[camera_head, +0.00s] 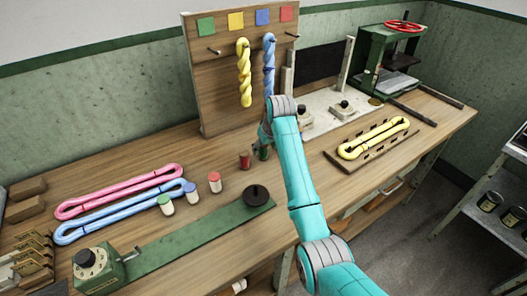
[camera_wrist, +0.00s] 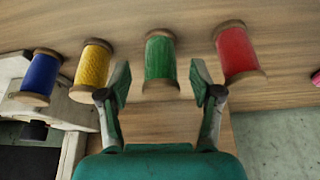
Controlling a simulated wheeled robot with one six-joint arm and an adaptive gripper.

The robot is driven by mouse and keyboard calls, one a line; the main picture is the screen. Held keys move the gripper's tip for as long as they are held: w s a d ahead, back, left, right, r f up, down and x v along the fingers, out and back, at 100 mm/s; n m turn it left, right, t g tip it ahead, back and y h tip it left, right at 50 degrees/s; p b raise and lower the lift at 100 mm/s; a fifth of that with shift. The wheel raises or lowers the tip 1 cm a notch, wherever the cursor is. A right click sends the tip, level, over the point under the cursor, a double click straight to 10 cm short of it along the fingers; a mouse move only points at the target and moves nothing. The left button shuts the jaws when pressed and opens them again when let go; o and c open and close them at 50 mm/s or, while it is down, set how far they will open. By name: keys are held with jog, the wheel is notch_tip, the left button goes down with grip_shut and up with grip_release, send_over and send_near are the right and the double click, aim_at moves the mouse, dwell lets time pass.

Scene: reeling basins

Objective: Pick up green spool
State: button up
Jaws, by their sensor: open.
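The green spool (camera_wrist: 161,58) has wooden ends and stands on the wooden bench in the wrist view. My gripper (camera_wrist: 159,78) is open, with one fingertip to each side of the spool's lower part. I cannot tell whether either finger touches it. In the head view the green spool (camera_head: 264,153) is partly hidden beneath my gripper (camera_head: 264,140). A red spool (camera_wrist: 238,52) stands just right of the right finger in the wrist view; a yellow spool (camera_wrist: 93,63) and a blue spool (camera_wrist: 40,76) stand to the left.
A wooden board (camera_head: 220,75) with pegs and hanging yellow and blue skeins stands behind. Small capped jars (camera_head: 214,182), a green rail (camera_head: 190,240) and pink and blue skeins lie left. A tray (camera_head: 345,160) with a yellow skein is right.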

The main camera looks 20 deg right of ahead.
jog(key=shift+x, duration=1.35)
grip_shut()
